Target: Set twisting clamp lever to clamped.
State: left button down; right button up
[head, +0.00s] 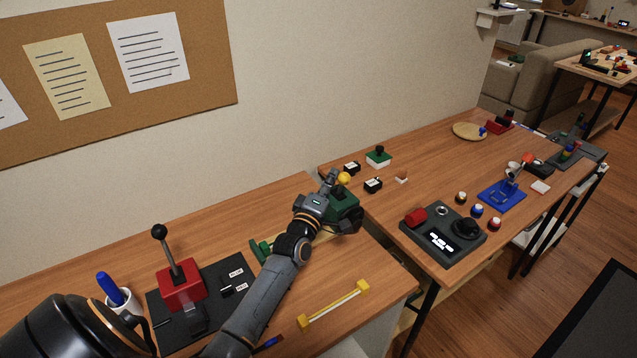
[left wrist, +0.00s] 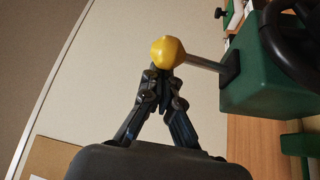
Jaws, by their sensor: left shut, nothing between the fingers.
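A green block (head: 343,198) stands near the right end of the near table. A lever with a yellow ball knob (head: 344,178) comes out of it; I take this to be the clamp lever. In the left wrist view the yellow knob (left wrist: 167,52) sits on a grey rod (left wrist: 205,64) from the green block (left wrist: 255,88), which also bears a black wheel-like part (left wrist: 298,40). My left gripper (head: 331,176) is shut and empty, its fingertips (left wrist: 164,78) right at the knob. I cannot tell whether they touch it. My right gripper is out of view.
A red block with a black-knobbed lever (head: 181,285) stands on a dark plate to the left. A yellow-ended bar (head: 334,305) lies in front. A second table (head: 420,180) holds a control box (head: 443,235) and several small items. The wall rises behind.

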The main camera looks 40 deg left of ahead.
pick_arm(q)
jog(key=shift+s+d+f+m+t+b, duration=0.15)
jog(key=shift+d+f+m+t+b, duration=0.15)
jog(key=shift+d+m+t, duration=0.3)
jog(key=shift+s+d, duration=0.15)
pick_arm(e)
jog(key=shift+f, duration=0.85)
pick_arm(q)
jog(key=shift+d, duration=0.1)
